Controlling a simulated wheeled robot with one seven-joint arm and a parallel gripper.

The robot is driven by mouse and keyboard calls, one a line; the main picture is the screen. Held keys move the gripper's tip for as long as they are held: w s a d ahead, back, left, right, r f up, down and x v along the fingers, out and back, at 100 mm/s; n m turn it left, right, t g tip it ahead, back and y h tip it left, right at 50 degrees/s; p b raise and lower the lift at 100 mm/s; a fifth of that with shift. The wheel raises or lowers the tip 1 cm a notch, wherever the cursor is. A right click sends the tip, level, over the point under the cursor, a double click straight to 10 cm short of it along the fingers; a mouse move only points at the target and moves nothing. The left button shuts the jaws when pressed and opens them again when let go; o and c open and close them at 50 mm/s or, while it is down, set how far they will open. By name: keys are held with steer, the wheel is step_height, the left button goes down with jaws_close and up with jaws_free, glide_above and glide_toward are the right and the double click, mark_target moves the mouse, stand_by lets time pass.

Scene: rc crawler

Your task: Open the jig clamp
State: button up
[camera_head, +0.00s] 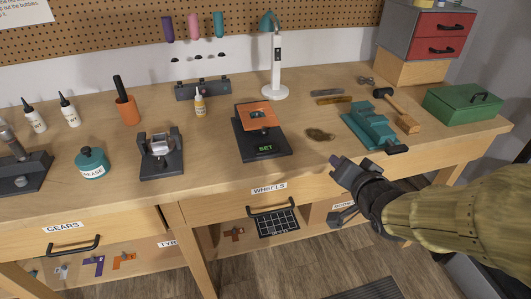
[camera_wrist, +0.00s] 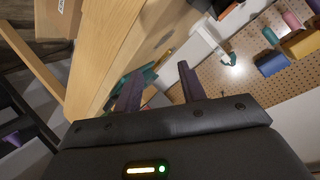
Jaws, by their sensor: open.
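A dark jig with a bright metal clamp-like part on top (camera_head: 161,150) stands on the bench left of the middle. It looks like the jig clamp, but whether it is open or shut is too small to tell. My gripper (camera_head: 343,170) is in front of the bench's front edge at the right, well away from the jig. In the wrist view its two dark fingers (camera_wrist: 160,88) are spread apart with nothing held between them. The jig cannot be made out in the wrist view.
A teal vise (camera_head: 368,127) stands near my gripper, with a mallet (camera_head: 391,100) and green box (camera_head: 461,104) beyond. A black device reading SET (camera_head: 265,148), a grease jar (camera_head: 91,164) and an orange cup (camera_head: 127,111) surround the jig. Drawer handles (camera_head: 271,207) protrude in front.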

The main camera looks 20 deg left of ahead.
mark_target(267, 135)
steer(key=s+a+f+t+y+b, duration=0.1)
steer(key=s+a+y+b, duration=0.2)
steer(key=a+y+b, duration=0.4)
steer(key=shift+a+f+b, duration=0.25)
steer(key=shift+a+b, duration=0.7)
steer(key=shift+a, duration=0.3)
steer(key=p+x, duration=0.1)
steer(key=p, duration=0.1)
steer(key=p+x, duration=0.2)
steer(key=p, duration=0.1)
steer(key=p+x, duration=0.1)
steer(key=p, duration=0.2)
steer(key=shift+w+a+r, duration=0.2)
steer(key=shift+a+r, duration=0.15)
steer(key=p, duration=0.3)
steer(key=shift+w+a+f+p, duration=0.1)
steer(key=shift+w+a+p, duration=0.15)
steer(key=shift+p, duration=0.1)
steer(key=p+x, duration=0.2)
steer(key=x, duration=0.9)
steer(key=shift+w+a, duration=0.25)
